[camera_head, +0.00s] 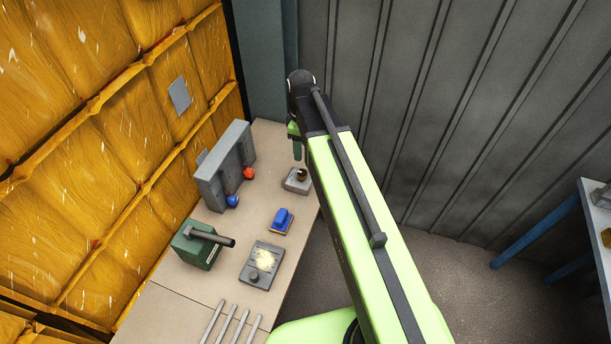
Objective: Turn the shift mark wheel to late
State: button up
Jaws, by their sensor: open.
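A small grey box (295,185) with a dark brass round knob (301,174) on top stands near the right edge of the bench; it may be the shift mark wheel. I cannot read any marking on it. A grey plate (262,265) with a pale worn face and a small round knob (254,275) lies nearer the front; I cannot tell if this is the wheel instead. My gripper (297,150) hangs from the arm's far end, just above and behind the brass knob in the picture. It is open, and its fingers are small and partly hidden by my arm.
The bench (165,300) also holds a grey block (222,167) with red and blue knobs, a blue-topped stamp-like block (282,220), a green box (197,245) with a dark handle, and several metal rods (228,325). Yellow padded wall is left, corrugated wall behind. Another table (597,205) stands far right.

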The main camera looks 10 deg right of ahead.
aim_at(302, 173)
notch_tip(302, 173, down, 13)
jog(key=b, duration=1.1)
jog(key=shift+r, duration=0.2)
grip_shut()
jog(key=shift+d, duration=0.3)
jog(key=shift+a+m, duration=0.3)
jog(key=shift+a, duration=0.05)
